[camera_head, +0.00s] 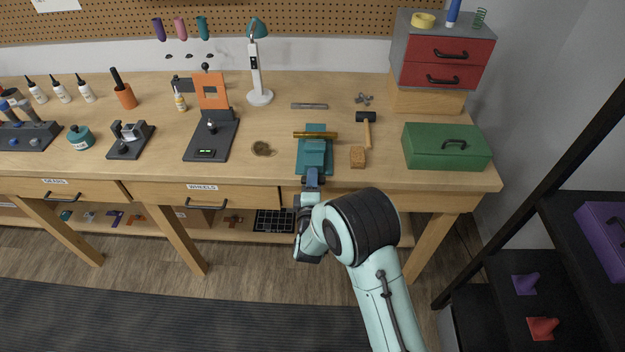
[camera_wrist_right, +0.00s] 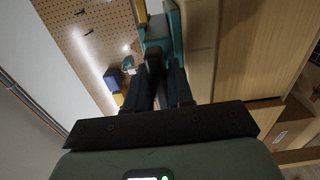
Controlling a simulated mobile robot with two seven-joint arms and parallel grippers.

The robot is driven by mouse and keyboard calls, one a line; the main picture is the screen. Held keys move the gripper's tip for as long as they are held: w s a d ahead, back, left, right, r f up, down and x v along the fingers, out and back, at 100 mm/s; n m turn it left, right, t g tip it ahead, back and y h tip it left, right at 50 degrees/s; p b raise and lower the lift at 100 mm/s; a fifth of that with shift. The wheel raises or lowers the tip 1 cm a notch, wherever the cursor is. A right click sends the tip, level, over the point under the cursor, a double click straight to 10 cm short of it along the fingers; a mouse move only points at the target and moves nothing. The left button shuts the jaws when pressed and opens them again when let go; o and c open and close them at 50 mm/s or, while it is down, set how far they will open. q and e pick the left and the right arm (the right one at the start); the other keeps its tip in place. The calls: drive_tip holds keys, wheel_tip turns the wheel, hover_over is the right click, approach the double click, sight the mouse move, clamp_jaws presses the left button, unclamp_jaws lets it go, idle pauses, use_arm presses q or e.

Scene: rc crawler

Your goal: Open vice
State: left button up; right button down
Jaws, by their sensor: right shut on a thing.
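The teal vice (camera_head: 316,158) stands at the front edge of the workbench, and a brass-coloured bar (camera_head: 314,135) lies across its jaws. My right gripper (camera_head: 311,183) is at the front of the vice, below the bench edge, shut on the vice handle. The handle is mostly hidden by the gripper in the head view. In the right wrist view, the teal vice (camera_wrist_right: 157,32) is just beyond the fingers of my right gripper (camera_wrist_right: 158,78), with a dark part between them. My left gripper is not in view.
A wooden block (camera_head: 357,158), a mallet (camera_head: 367,130) and a green toolbox (camera_head: 446,147) are to the right of the vice. A small round brown item (camera_head: 262,149) lies left. The drawer labelled WHEELS (camera_head: 225,196) is under the bench.

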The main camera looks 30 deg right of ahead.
drive_tip(key=c, duration=1.4)
unclamp_jaws()
drive_tip(key=shift+s, duration=0.1)
drive_tip(key=shift+o, duration=0.2)
drive_tip(key=shift+a, duration=0.1)
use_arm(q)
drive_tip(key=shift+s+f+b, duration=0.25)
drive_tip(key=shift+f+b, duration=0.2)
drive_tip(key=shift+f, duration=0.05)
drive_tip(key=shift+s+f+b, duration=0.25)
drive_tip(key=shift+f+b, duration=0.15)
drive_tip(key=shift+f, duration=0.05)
use_arm(e)
drive_tip(key=v, duration=1.3)
drive_tip(key=shift+s, duration=0.2)
